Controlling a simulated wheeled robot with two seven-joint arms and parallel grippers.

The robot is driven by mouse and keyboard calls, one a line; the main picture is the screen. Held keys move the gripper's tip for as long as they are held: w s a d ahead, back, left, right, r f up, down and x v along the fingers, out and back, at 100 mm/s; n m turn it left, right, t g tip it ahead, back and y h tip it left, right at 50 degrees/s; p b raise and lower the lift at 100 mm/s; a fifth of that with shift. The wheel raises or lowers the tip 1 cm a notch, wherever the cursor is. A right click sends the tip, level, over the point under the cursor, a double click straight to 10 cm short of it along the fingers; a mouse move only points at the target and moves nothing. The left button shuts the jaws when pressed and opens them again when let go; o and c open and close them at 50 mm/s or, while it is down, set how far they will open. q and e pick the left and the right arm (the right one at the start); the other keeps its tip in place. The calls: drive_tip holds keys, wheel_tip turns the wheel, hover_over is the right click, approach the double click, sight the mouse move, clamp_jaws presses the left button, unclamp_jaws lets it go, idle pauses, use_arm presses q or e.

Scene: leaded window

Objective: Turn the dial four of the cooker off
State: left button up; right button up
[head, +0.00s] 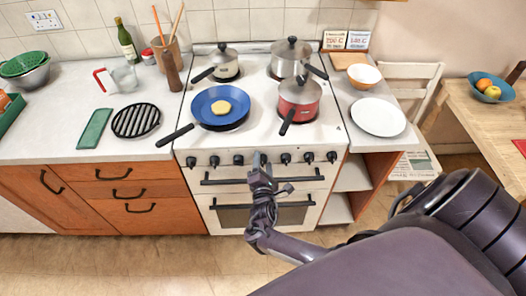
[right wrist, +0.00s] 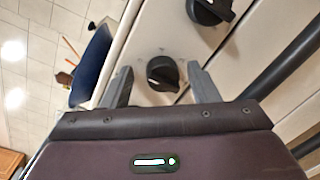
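The white cooker (head: 160,160) has a row of black dials along its front panel, above the oven handles. My right gripper (head: 260,161) is at the middle of this row, in front of the fourth dial from the left, and mostly hides it in the head view. In the right wrist view a black dial (right wrist: 162,73) stands between the two fingers of my right gripper (right wrist: 161,88). The fingers are open, one on each side, with gaps to the dial visible. A neighbouring dial (right wrist: 208,10) is at the top. My left gripper is not in view.
A blue frying pan (head: 221,115) with yellow food, a red saucepan (head: 300,100) and two metal pots stand on the hob. The pan's handle sticks out over the front left edge. Dark oven handles (head: 222,182) run below the dials. The floor in front is clear.

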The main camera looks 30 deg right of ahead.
drive_tip(key=shift+s+a+f, duration=0.1)
drive_tip(key=shift+a, duration=0.05)
drive_tip(key=shift+s+a, duration=0.15)
drive_tip(key=shift+s, duration=0.1)
drive_tip(key=v, duration=0.7)
drive_tip(key=shift+f, duration=0.1)
